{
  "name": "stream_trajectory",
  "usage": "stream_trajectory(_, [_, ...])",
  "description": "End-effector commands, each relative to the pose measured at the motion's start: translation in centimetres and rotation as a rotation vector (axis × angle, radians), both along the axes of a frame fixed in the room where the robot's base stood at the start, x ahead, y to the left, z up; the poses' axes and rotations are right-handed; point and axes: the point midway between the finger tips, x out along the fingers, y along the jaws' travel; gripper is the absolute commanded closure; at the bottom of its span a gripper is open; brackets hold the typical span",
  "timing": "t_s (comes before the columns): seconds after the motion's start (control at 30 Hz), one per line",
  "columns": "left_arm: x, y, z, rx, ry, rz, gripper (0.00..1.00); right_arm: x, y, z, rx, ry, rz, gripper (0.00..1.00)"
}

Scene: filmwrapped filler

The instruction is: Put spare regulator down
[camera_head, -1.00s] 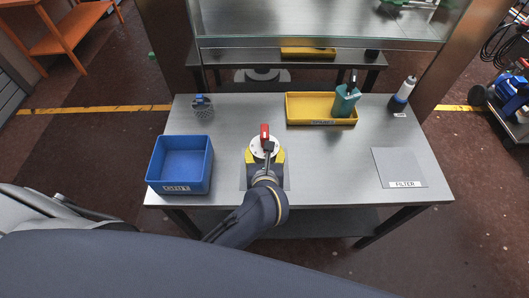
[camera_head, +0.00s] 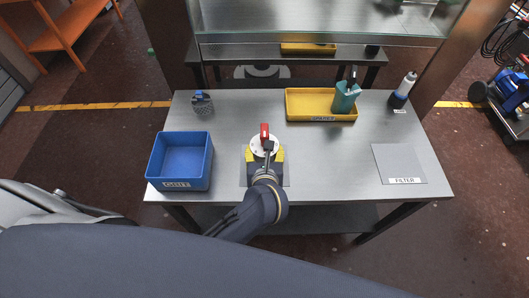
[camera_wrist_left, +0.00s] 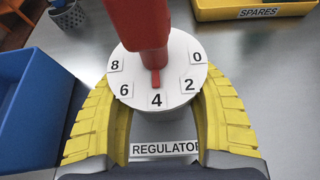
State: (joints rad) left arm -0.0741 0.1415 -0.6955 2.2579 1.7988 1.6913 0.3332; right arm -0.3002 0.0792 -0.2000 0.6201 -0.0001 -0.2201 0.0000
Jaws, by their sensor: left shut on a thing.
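A regulator with a white dial (camera_head: 258,144) and a red handle (camera_head: 265,131) is in my left gripper (camera_head: 264,155). In the left wrist view the dial (camera_wrist_left: 180,80) bears the numbers 0 to 8, and its red pointer is at 4. The yellow fingers of my left gripper (camera_wrist_left: 160,118) are shut on the regulator from both sides. It is over a grey mat (camera_head: 283,181) whose label (camera_wrist_left: 164,148) reads REGULATOR. The regulator's underside is hidden, so I cannot tell whether it touches the mat. My right gripper is not in view.
A blue bin (camera_head: 180,183) stands left of the mat. A yellow tray (camera_head: 300,116), labelled SPARES, holds a teal item (camera_head: 345,97) at the back. A dark mesh cup (camera_head: 202,104) is back left, and a bottle (camera_head: 402,91) back right. The FILTER mat (camera_head: 397,160) is bare.

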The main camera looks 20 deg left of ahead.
Motion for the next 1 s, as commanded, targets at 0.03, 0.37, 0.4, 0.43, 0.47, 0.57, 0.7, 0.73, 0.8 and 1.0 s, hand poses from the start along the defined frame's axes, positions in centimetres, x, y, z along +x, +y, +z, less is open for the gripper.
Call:
stream_trajectory(0.03, [0.1, 0.0, 0.6, -0.003, -0.007, 0.001, 0.87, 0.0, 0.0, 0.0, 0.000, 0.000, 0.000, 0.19])
stream_trajectory(0.37, [0.2, -0.1, 6.0, -0.004, -0.010, 0.004, 0.87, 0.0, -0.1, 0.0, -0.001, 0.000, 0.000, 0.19])
stream_trajectory(0.4, [0.2, -0.1, 6.5, -0.004, -0.009, 0.003, 0.87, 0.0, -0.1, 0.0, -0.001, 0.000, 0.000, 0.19])
stream_trajectory(0.43, [0.1, -0.1, 6.7, -0.003, -0.008, 0.003, 0.87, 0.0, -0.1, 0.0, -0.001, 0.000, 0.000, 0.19])
stream_trajectory(0.47, [0.1, 0.0, 6.8, 0.000, -0.006, 0.002, 0.87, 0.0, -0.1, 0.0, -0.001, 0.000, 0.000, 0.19])
stream_trajectory(0.57, [0.0, 0.0, 6.3, 0.004, -0.004, 0.000, 0.87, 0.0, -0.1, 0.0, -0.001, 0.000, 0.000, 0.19])
stream_trajectory(0.7, [0.0, 0.1, 4.9, 0.005, -0.003, -0.001, 0.87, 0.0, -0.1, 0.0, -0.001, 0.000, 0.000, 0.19])
stream_trajectory(0.73, [0.0, 0.1, 4.6, 0.003, -0.003, 0.000, 0.87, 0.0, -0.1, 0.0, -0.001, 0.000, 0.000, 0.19])
stream_trajectory(0.8, [0.1, 0.0, 4.1, 0.001, -0.005, 0.000, 0.87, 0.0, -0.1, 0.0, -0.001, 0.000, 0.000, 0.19])
stream_trajectory(1.0, [0.0, 0.1, 2.9, 0.003, -0.003, 0.000, 0.87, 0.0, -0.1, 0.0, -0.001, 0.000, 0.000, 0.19])
